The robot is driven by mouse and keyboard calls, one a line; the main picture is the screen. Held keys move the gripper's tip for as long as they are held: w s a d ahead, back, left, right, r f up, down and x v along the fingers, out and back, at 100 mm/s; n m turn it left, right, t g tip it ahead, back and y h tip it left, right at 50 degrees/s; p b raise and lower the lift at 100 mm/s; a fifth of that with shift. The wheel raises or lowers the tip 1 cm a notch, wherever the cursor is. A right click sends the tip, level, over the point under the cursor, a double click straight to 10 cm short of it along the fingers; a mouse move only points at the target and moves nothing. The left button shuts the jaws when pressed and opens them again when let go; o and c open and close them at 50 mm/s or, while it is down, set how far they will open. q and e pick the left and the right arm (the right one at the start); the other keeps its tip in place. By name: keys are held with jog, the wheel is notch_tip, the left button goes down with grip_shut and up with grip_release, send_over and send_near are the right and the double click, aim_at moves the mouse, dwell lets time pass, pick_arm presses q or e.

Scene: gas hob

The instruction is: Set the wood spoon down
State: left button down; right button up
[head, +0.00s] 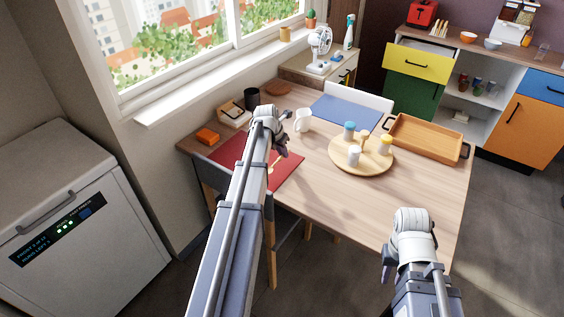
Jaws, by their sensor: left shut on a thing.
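The wood spoon (273,163) is a thin, pale stick just under my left gripper (282,149), over the red placemat (232,147). My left gripper is shut on it. Part of the spoon is hidden by my gripper and arm, and I cannot tell whether it touches the mat. My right gripper (387,268) is off the table's near right edge, apart from everything. Its fingers are too small and dark to tell whether they are open.
A white mug (303,121) stands close right of my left gripper. A round wooden board (340,165) with several small jars is further right, beside an orange-brown tray (400,150). A blue placemat (345,112) lies behind. The table's near middle is clear.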

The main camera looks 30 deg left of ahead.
aim_at(281, 156)
pick_arm(q)
notch_tip(281, 156, down, 4)
jog(key=b, duration=0.3)
jog(key=shift+r, duration=0.25)
jog(key=c, duration=0.8)
grip_release()
jog(key=shift+c, duration=0.2)
jog(key=p+v, duration=1.1)
jog(key=v, duration=0.1)
jog(key=shift+r, duration=0.1)
jog(key=shift+w, duration=0.1)
